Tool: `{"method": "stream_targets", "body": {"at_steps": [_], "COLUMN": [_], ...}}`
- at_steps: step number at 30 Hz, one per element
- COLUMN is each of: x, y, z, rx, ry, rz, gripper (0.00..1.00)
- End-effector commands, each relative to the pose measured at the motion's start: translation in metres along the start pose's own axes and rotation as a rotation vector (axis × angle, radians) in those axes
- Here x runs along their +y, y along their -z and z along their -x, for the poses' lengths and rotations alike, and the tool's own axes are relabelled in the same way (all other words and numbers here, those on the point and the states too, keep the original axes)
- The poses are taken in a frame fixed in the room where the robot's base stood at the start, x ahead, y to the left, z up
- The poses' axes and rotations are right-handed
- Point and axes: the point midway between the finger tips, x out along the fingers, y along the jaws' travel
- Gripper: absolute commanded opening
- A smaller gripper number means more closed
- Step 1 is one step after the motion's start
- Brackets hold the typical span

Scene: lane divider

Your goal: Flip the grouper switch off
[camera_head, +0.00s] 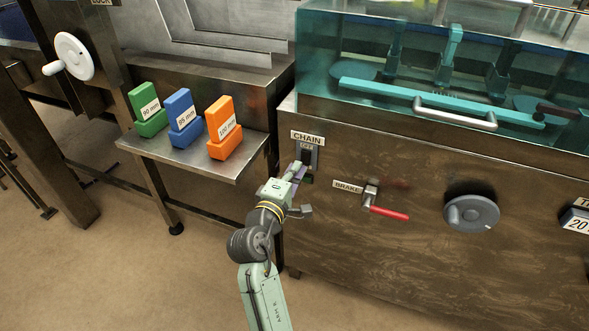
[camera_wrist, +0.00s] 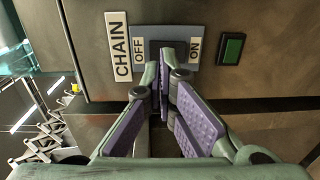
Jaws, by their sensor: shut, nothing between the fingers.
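A switch (camera_wrist: 182,44) with a grey plate sits on the machine's front beside a label reading CHAIN (camera_wrist: 118,46). Its plate reads OFF on the left and ON on the right in the wrist view, with a dark part between. The same switch plate shows in the head view (camera_head: 314,156) under the CHAIN label. I see no label reading grouper. My gripper (camera_head: 300,171) is shut and empty, its fingertips (camera_wrist: 166,70) close in front of the switch. The fingertips partly cover the switch, so I cannot tell which way it is set or whether they touch it.
A green button (camera_wrist: 232,48) is right of the switch in the wrist view. A metal shelf (camera_head: 235,170) holds green, blue and orange blocks to the left.

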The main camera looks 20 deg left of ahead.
Motion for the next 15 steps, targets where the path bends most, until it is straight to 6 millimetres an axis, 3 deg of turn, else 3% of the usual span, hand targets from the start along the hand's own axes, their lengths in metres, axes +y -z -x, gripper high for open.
{"method": "stream_targets", "body": {"at_steps": [9, 15], "x": [0.0, 0.002], "y": [0.001, 0.001], "z": [0.071, 0.095], "rx": [0.003, 0.001], "ry": [0.002, 0.002], "rz": [0.0, 0.001], "gripper": [0.0, 0.0]}}
